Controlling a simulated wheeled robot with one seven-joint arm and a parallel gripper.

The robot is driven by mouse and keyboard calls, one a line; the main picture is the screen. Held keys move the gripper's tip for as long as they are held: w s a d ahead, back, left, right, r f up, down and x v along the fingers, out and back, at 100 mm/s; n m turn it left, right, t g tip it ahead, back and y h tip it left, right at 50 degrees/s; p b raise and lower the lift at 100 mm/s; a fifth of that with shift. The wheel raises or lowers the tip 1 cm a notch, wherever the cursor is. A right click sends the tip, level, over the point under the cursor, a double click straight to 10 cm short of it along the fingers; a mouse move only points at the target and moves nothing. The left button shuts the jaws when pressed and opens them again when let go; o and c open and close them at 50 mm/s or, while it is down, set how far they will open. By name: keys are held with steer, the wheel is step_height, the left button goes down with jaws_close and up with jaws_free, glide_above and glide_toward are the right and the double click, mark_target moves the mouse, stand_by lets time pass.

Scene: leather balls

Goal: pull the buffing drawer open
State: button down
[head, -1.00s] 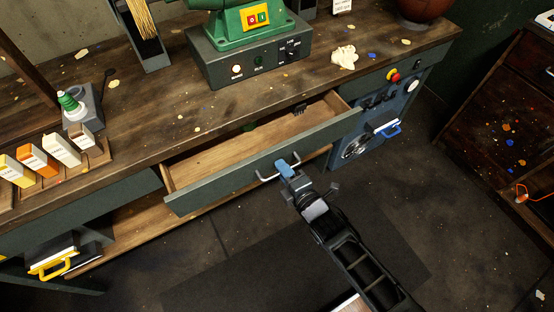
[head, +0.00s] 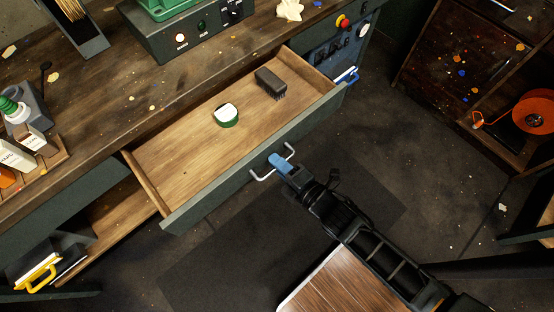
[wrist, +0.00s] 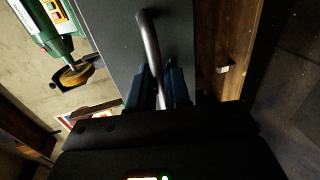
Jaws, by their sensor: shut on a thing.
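The buffing drawer (head: 207,199) stands well out from under the bench in the head view. Its wooden floor shows, with a dark brush (head: 270,83) and a small round tin (head: 226,115), white on top and green at the side, lying inside. A pale metal bar handle (head: 262,177) is on its dark green front. My gripper (head: 278,161) is shut on this handle near its middle. In the wrist view the handle (wrist: 150,48) runs down between the blue fingers of my gripper (wrist: 158,90), and the drawer front (wrist: 115,45) lies behind it.
The green machine on its grey control box (head: 190,32) stands on the bench (head: 110,95). A yellow-handled drawer or bin (head: 37,278) sits low at left. An orange reel (head: 535,112) is on the right shelf. Dark floor (head: 360,165) is open before the drawer.

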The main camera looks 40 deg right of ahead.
steer(key=c, duration=1.3)
jaws_free()
steer(key=shift+b+v, duration=0.55)
steer(key=shift+v, duration=3.35)
steer(key=s+r+m, duration=0.5)
steer(key=r+m, duration=0.1)
steer(key=r, duration=0.2)
steer(key=s+r+m, duration=0.5)
steer(key=r+m, duration=0.1)
steer(key=r, duration=0.2)
steer(key=s+r+m, duration=0.6)
steer(key=r, duration=0.3)
steer(key=shift+a+g, duration=0.2)
steer(key=shift+g, duration=0.2)
